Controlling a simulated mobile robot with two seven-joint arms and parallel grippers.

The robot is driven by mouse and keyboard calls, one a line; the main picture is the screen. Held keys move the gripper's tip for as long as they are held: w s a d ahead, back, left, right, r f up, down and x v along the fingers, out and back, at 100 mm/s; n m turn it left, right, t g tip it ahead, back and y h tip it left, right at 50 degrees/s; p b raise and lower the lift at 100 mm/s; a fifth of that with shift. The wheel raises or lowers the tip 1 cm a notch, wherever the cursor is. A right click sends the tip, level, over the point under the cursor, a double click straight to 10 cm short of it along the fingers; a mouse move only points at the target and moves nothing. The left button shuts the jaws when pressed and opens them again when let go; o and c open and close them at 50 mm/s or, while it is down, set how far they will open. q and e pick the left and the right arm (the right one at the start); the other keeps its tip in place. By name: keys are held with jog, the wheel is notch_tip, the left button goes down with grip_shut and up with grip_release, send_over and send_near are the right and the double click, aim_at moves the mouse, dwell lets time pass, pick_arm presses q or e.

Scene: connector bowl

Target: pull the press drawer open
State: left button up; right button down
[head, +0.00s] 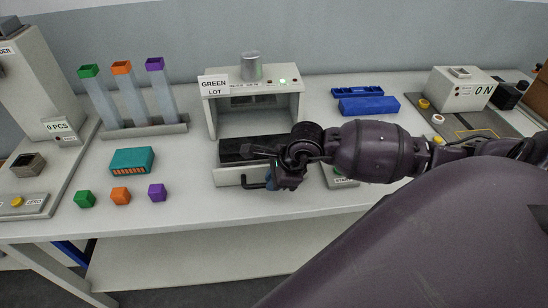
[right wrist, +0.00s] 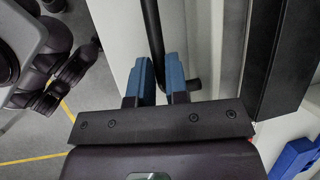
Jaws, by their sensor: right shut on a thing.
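The press (head: 208,105) is a pale box with a "GREEN LOT" sign, in the middle of the table in the head view. Its drawer stands out toward me, with a dark bed (head: 235,149) behind a pale front panel (head: 228,177). My right gripper (head: 271,181) is at the right part of that panel, shut on the dark bar handle (head: 256,186). In the right wrist view the handle (right wrist: 153,35) runs between the two blue fingers (right wrist: 160,78). The arm hides part of the drawer's right side.
Green, orange and purple cubes (head: 120,196) and a teal connector block (head: 132,160) lie left of the drawer. A rack of colored tubes (head: 145,131) stands behind them. Blue trays (head: 368,105) lie right of the press. The table's front edge is close below the drawer.

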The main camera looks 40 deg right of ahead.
jog(key=c, duration=1.1)
grip_release()
jog(key=shift+r, duration=0.15)
jog(key=v, duration=1)
jog(key=shift+s+d+r, duration=0.1)
jog(key=shift+s+r, duration=0.05)
jog(key=shift+r, duration=0.15)
